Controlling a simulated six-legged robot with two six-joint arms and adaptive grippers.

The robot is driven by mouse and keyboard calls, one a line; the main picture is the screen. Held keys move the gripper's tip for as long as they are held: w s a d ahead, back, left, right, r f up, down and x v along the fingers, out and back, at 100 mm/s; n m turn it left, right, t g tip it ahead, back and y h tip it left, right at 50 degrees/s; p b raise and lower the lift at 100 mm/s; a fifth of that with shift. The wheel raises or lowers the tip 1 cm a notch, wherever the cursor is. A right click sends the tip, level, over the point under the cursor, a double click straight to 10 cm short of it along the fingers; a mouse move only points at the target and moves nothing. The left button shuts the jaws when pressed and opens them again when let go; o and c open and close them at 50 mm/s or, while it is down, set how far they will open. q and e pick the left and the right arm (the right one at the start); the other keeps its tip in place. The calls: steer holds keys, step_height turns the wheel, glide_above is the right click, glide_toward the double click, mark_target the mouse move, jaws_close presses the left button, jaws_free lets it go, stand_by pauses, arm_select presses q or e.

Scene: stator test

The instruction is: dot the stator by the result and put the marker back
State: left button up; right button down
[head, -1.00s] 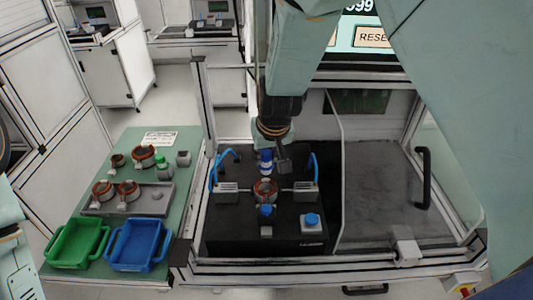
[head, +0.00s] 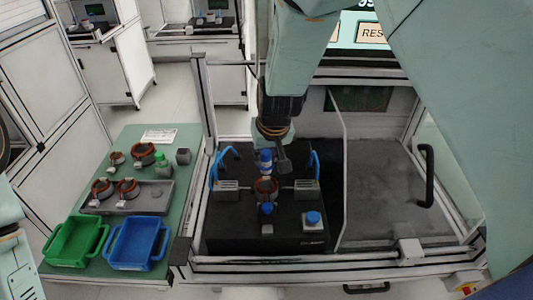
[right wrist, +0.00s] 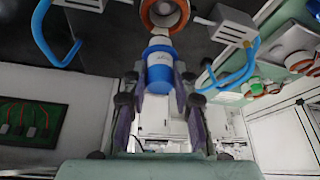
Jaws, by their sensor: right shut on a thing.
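My right gripper (head: 273,158) is shut on a blue marker (head: 265,161) above the black test fixture (head: 228,238). In the right wrist view the blue marker (right wrist: 160,72) sits between the fingers (right wrist: 160,95), its far end toward the stator. The stator (head: 265,189), a copper-coloured ring, sits in the fixture between two clamps; it also shows at the top of the right wrist view (right wrist: 165,10). I cannot tell whether the marker touches it. My left gripper is out of view.
Other stators (head: 143,154) lie on the side table, some on a grey tray (head: 150,204). A green bin (head: 75,242) and a blue bin (head: 138,244) stand in front. Blue hoses (head: 313,165) rise beside the clamps. A clear panel and frame posts border the fixture.

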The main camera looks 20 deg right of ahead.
steer(key=shift+s, duration=0.15)
steer(key=shift+f, duration=0.25)
stand_by(0.3)
step_height(320, 180, up, 2)
steer(key=shift+r+p, duration=0.15)
steer(key=shift+p, duration=0.75)
steer(key=shift+r+p, duration=0.75)
steer(key=shift+r, duration=0.2)
steer(key=shift+r+p, duration=0.9)
steer(key=shift+r, duration=0.05)
